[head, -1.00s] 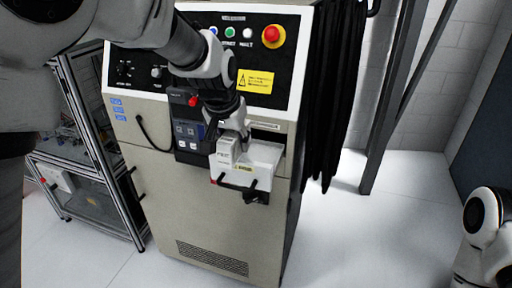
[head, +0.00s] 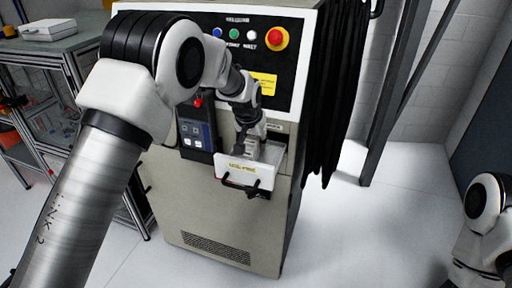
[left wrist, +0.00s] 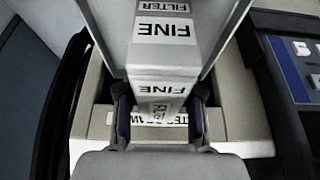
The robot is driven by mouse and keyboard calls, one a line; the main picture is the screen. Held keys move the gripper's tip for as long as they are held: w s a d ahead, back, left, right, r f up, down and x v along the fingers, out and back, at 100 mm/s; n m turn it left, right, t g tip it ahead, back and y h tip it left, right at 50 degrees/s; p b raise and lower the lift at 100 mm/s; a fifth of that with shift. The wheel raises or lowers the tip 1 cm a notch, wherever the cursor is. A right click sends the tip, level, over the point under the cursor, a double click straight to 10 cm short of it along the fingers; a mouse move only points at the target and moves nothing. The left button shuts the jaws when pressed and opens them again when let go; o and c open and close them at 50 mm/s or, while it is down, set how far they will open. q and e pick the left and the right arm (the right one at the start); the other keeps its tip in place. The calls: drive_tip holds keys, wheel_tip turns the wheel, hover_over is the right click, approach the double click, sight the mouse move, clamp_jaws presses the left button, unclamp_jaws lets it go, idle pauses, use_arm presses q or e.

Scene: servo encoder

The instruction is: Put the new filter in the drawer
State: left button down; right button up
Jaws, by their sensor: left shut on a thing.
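The new filter (left wrist: 165,42) is a pale block with "FINE FILTER" labels in the left wrist view. My left gripper (left wrist: 160,110) is shut on it, with one dark finger pad on each side. In the head view my left gripper (head: 246,142) points down over the open drawer (head: 232,167), which sticks out of the machine's front. The drawer has a white front with a yellow label and a black handle. The arm and gripper largely hide the filter in the head view; whether it touches the drawer floor I cannot tell. My right gripper is out of view.
The beige machine (head: 215,215) carries a control panel with a red stop button (head: 277,38). A dark pendant (head: 197,128) hangs just left of the drawer. Black curtains (head: 335,95) hang at right. A bench with a white case (head: 48,29) stands at left.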

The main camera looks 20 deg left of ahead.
sight(253, 138)
use_arm(q)
drive_tip(key=f+p, duration=0.1)
drive_tip(key=f, duration=0.2)
drive_tip(key=shift+w+p, duration=0.2)
drive_tip(key=shift+p, duration=0.1)
drive_tip(key=shift+w+f, duration=0.2)
drive_tip(key=shift+f, duration=0.15)
drive_tip(key=shift+s+f, duration=0.1)
drive_tip(key=c, duration=0.7)
unclamp_jaws()
drive_tip(key=shift+r, duration=0.3)
drive_tip(key=b+v, duration=0.2)
drive_tip(key=v, duration=0.9)
drive_tip(key=shift+s+d+b, duration=0.1)
drive_tip(key=shift+b, duration=0.25)
drive_tip(key=shift+s+r, duration=0.1)
drive_tip(key=shift+r, duration=0.25)
